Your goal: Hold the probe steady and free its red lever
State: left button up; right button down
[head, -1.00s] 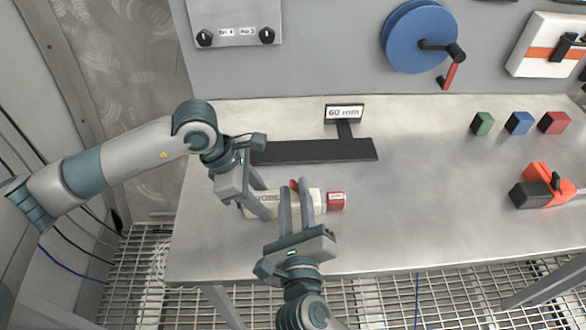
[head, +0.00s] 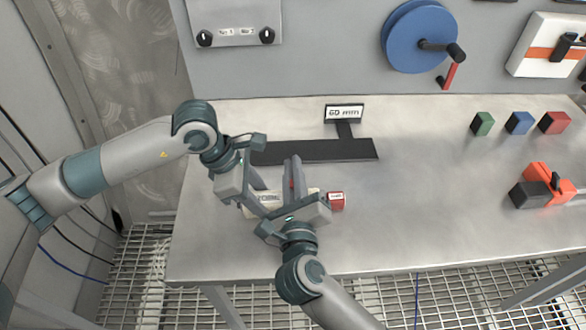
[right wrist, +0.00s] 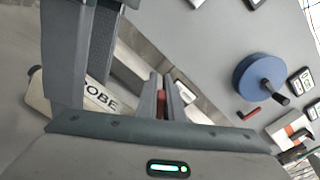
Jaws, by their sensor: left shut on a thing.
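The cream probe (head: 268,198), with printed lettering, lies across the front part of the bench, and its red end block (head: 336,201) points right. It also shows in the right wrist view (right wrist: 98,97). My left gripper (head: 262,206) comes from the upper left and is shut on the probe's body. My right gripper (head: 292,168) reaches over the probe from the front, its fingers close together. In the right wrist view, the red lever (right wrist: 162,104) shows in the narrow gap between these fingers; whether both press on it is unclear. The right gripper hides much of the probe's middle.
A black T-shaped stand (head: 315,151) with a "60 mm" sign (head: 344,112) lies behind the probe. Green (head: 482,124), blue (head: 518,124) and red (head: 554,123) blocks and an orange-black tool (head: 541,190) stand at right. The bench between is clear.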

jog(key=shift+d+m, duration=0.15)
jog(key=shift+m, duration=0.25)
jog(key=shift+d+r+m, duration=0.1)
jog(key=shift+d+m, duration=0.1)
jog(key=shift+m, duration=0.4)
jog(key=shift+d+r+m, duration=0.1)
jog(key=shift+d+m, duration=0.05)
jog(key=shift+m, duration=0.45)
jog(key=m, duration=0.1)
jog(key=d+m, duration=0.1)
jog(key=m, duration=0.2)
jog(key=shift+d+r+m, duration=0.15)
jog(key=shift+d+m, duration=0.15)
jog(key=m, duration=0.1)
jog(key=d+m, duration=0.1)
jog(key=shift+m, duration=0.3)
jog(key=shift+d+f+m, duration=0.2)
jog(key=shift+d+m, duration=0.1)
jog(key=shift+m, duration=0.6)
jog(key=shift+d+f+m, duration=0.15)
jog(key=shift+d+m, duration=0.1)
jog(key=shift+m, duration=0.65)
jog(key=c, duration=1.9)
grip_release()
jog(key=shift+o, duration=0.2)
